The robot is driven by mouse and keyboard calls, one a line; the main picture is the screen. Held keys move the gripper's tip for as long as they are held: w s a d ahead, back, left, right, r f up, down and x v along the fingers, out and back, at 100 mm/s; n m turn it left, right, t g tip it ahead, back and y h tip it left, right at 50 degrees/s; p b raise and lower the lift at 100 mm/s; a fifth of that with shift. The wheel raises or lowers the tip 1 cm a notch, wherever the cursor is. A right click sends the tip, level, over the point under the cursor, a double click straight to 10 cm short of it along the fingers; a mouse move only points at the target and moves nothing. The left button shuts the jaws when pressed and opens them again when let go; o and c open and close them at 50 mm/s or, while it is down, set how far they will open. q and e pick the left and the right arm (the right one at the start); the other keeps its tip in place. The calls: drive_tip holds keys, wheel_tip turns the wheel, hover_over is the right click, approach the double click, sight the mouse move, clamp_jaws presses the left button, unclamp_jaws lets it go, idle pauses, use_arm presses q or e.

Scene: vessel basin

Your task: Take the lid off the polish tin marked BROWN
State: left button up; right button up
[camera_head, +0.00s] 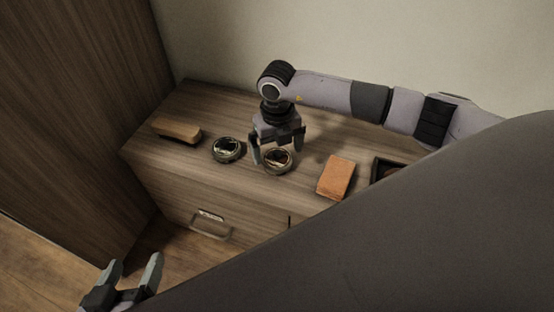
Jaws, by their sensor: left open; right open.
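Two round, shallow tins sit on the wooden cabinet top: a left tin (227,149) with a dark, pale-marked top and a right tin (278,161) with a brownish top. Their lettering is too small to read, so I cannot tell which is marked BROWN. My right gripper (277,155) points down over the right tin, open, with one finger on each side of it. Whether the fingers touch the tin is unclear. My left gripper (134,264) is open and empty at the bottom left, low in front of the cabinet and far from the tins.
A brush-like wooden block (177,131) lies at the left end of the cabinet top (218,103). An orange-brown block (337,177) lies right of the tins. A dark tray (378,168) is partly hidden by my body.

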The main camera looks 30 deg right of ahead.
drive_tip(key=shift+f, duration=0.75)
drive_tip(key=c, duration=0.7)
